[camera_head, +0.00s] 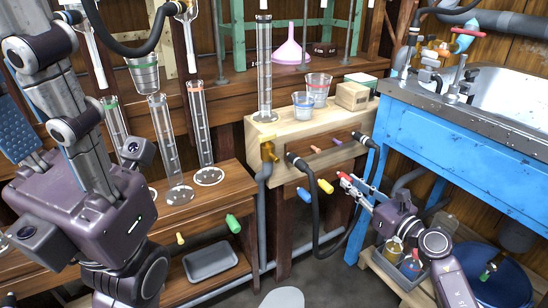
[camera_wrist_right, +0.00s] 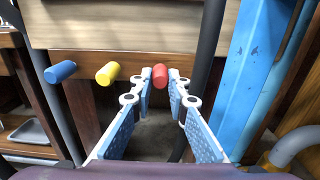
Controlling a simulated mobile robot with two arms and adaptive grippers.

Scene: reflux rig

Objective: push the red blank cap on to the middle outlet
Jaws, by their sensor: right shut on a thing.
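The red blank cap (camera_head: 345,178) is at the tips of my right gripper (camera_head: 353,184), which is shut on it. In the right wrist view the red cap (camera_wrist_right: 160,77) sits between the two fingers, in line with a yellow cap (camera_wrist_right: 108,73) and a blue cap (camera_wrist_right: 62,72) along a dark wooden rail. I cannot tell whether it still touches the rail. The pale wooden block (camera_head: 290,135) above has short pinkish and purple stubs (camera_head: 315,149) on its front, between two dark hose ends. I cannot tell which is the middle outlet. My left gripper (camera_head: 20,130) shows only partly at the left edge.
A dark hose (camera_head: 314,215) loops down from the block's left end. The blue sink frame (camera_head: 430,138) stands close on the right. A crate of bottles (camera_head: 398,275) is below my right arm. Glass cylinders (camera_head: 205,135) stand on the left bench.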

